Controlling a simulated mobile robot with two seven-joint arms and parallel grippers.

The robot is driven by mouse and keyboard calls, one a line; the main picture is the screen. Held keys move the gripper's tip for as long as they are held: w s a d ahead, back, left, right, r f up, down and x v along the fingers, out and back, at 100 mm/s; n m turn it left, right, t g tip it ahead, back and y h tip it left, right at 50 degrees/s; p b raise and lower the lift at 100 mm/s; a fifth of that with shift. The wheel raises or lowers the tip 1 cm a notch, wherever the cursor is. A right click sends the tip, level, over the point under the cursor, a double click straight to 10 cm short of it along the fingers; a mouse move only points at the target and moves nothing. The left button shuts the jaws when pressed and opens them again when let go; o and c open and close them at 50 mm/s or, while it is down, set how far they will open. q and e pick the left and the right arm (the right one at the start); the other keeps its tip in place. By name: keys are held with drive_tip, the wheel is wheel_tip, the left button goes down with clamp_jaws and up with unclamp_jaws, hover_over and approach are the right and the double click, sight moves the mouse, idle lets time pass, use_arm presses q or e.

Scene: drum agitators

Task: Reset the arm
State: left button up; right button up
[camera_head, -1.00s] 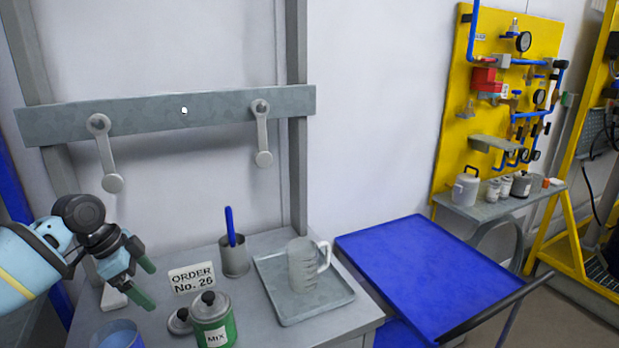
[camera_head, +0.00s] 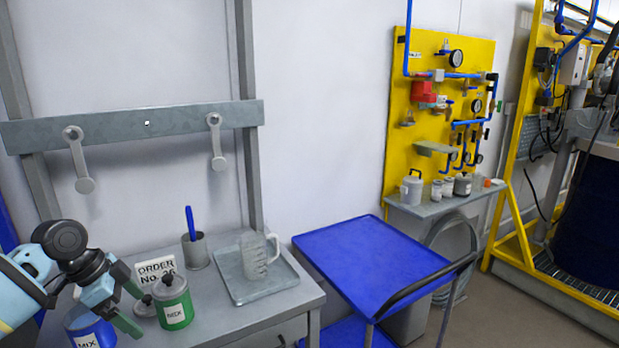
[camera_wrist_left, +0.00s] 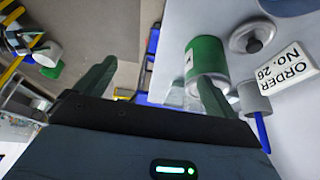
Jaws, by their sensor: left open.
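My left gripper (camera_head: 131,301) is open and empty at the lower left of the head view, above the left part of the grey bench (camera_head: 225,318). Its two green fingers also show spread apart in the left wrist view (camera_wrist_left: 155,90). A blue can marked MIX (camera_head: 88,330) is partly hidden below the gripper. My right gripper is not in view.
A grey tray (camera_head: 283,279) holds a clear measuring jug (camera_head: 257,256). A grey cup (camera_head: 196,250) with a blue tool stands beside it. Two levers hang from the wall rail (camera_head: 150,126). A blue cart (camera_head: 365,262) stands right of the bench. Open floor (camera_head: 490,315) lies beyond.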

use_arm(q)
drive_tip(key=w+d+f+m+g+h, duration=0.1)
drive_tip(key=d+m+h, duration=0.2)
drive_tip(key=d, duration=1.5)
drive_tip(key=s+a+f+n+t+y, duration=0.1)
drive_tip(key=s+a+f+n, duration=0.15)
drive_tip(key=f, duration=0.55)
drive_tip(key=s+a+f+n+t+y, duration=0.1)
drive_tip(key=s+a+f+n+t, duration=0.15)
drive_tip(key=f, duration=0.55)
drive_tip(key=s+a+f+n+t+y, duration=0.1)
drive_tip(key=s+a+f+n, duration=0.15)
drive_tip(key=f, duration=0.65)
drive_tip(key=s+a+f+t+y, duration=0.1)
drive_tip(key=s+a+f, duration=0.2)
drive_tip(key=s, duration=0.8)
drive_tip(key=s+a+f+t+y, duration=0.2)
drive_tip(key=s+a+f, duration=0.1)
drive_tip(key=s, duration=0.8)
drive_tip(key=d+n, duration=0.5)
drive_tip(key=d, duration=0.6)
drive_tip(key=shift+s+d+f+t+h, duration=0.15)
drive_tip(key=shift+s+d+t+h, duration=0.05)
drive_tip(key=shift+s+t+h, duration=0.25)
drive_tip(key=shift+n, duration=0.25)
